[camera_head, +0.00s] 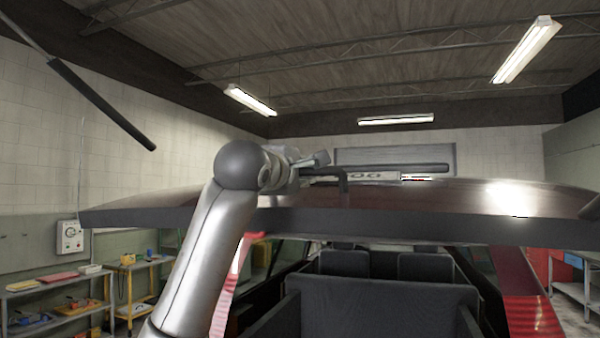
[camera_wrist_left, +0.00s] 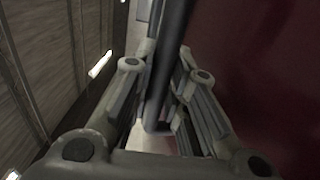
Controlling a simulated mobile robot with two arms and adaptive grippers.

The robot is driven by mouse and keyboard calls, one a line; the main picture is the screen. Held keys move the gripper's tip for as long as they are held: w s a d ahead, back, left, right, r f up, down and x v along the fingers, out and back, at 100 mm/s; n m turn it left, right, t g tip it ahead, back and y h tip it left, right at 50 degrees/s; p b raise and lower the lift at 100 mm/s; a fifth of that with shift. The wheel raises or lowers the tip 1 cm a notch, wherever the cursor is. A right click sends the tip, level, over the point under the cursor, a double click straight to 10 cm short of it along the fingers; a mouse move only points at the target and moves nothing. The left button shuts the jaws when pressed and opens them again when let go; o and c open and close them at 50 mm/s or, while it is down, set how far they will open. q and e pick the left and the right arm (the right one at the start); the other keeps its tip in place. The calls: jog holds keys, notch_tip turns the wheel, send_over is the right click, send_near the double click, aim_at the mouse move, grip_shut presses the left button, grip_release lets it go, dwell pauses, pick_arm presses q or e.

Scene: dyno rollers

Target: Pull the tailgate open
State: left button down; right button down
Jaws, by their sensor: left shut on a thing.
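The tailgate (camera_head: 430,222) is raised and lies nearly level across the head view, above the car's open rear. Its dark red outer panel also fills the right of the left wrist view (camera_wrist_left: 275,70). A black bar handle (camera_head: 343,188) stands out from the tailgate near a plate. My left gripper (camera_head: 318,163) is at this handle, with the arm reaching up from below. In the left wrist view the handle (camera_wrist_left: 168,70) runs between the two fingers, which are shut on it. The far fingertips are partly hidden by the handle. My right gripper is not in view.
Below the tailgate, dark seats (camera_head: 375,305) show inside the open car. Red rear body parts (camera_head: 530,300) stand at both sides of the opening. A shelf with tools (camera_head: 60,295) is at the left wall. Ceiling lamps (camera_head: 250,100) hang above.

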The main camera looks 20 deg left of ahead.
pick_arm(q)
jog(key=shift+f, duration=0.2)
notch_tip(320, 180, down, 20)
jog(key=s+t+b, duration=0.2)
jog(key=b, duration=1.8)
jog(key=shift+s+r, duration=0.15)
jog(key=shift+r, duration=0.1)
jog(key=c, duration=1.4)
grip_release()
jog(key=shift+d, duration=0.1)
jog(key=shift+s, duration=0.1)
